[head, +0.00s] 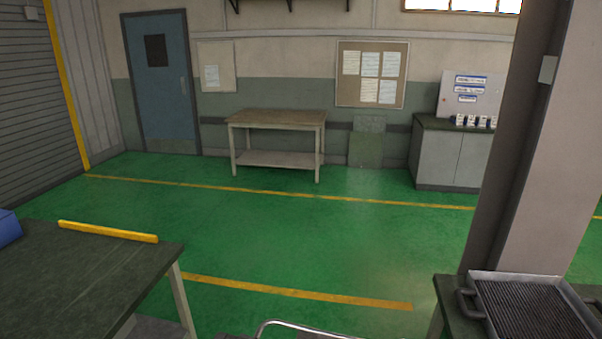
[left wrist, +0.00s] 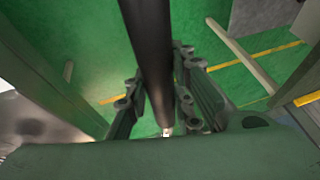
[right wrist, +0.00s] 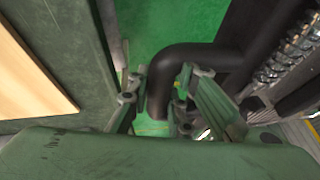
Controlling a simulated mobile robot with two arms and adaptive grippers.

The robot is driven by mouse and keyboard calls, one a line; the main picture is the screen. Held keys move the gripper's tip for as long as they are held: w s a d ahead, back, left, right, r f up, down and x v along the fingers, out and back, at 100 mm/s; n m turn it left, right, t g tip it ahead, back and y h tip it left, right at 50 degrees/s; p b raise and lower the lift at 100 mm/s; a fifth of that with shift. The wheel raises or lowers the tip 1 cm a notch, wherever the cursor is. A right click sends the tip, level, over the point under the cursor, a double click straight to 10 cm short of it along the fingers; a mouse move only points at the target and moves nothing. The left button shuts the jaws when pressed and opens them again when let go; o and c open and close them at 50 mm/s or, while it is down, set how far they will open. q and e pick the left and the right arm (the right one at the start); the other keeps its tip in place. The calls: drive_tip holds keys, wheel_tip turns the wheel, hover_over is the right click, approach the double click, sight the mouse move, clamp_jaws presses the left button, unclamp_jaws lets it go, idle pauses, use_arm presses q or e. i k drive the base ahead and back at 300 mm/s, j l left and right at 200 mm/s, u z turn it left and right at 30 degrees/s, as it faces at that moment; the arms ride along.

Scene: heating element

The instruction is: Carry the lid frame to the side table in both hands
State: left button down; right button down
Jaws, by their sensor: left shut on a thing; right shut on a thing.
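The left wrist view shows my left gripper (left wrist: 158,90) shut on a straight dark bar (left wrist: 148,40), which appears to be a handle of the lid frame. In the right wrist view my right gripper (right wrist: 160,90) is shut on a curved dark handle (right wrist: 195,56). Beside that handle are metal coils (right wrist: 290,50) and a dark slotted body, only partly in view. Neither gripper shows in the head view, and the whole lid frame is not visible. A table with a brown top (head: 275,118) and a lower shelf stands by the back wall; its top looks bare.
A dark-topped bench (head: 90,275) with a yellow bar (head: 108,231) is at lower left. A ridged metal tray (head: 535,308) sits at lower right by a pillar (head: 525,150). A metal rail (head: 300,328) shows at the bottom edge. Open green floor (head: 290,235) lies between.

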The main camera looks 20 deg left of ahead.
sight(43, 287)
drive_tip(key=j, duration=0.9)
drive_tip(key=i+j, duration=0.1)
drive_tip(key=j, duration=1.75)
drive_tip(key=j+u, duration=0.1)
drive_tip(key=j, duration=0.85)
drive_tip(key=i+j, duration=0.15)
drive_tip(key=j, duration=1.7)
drive_tip(key=i+u, duration=0.05)
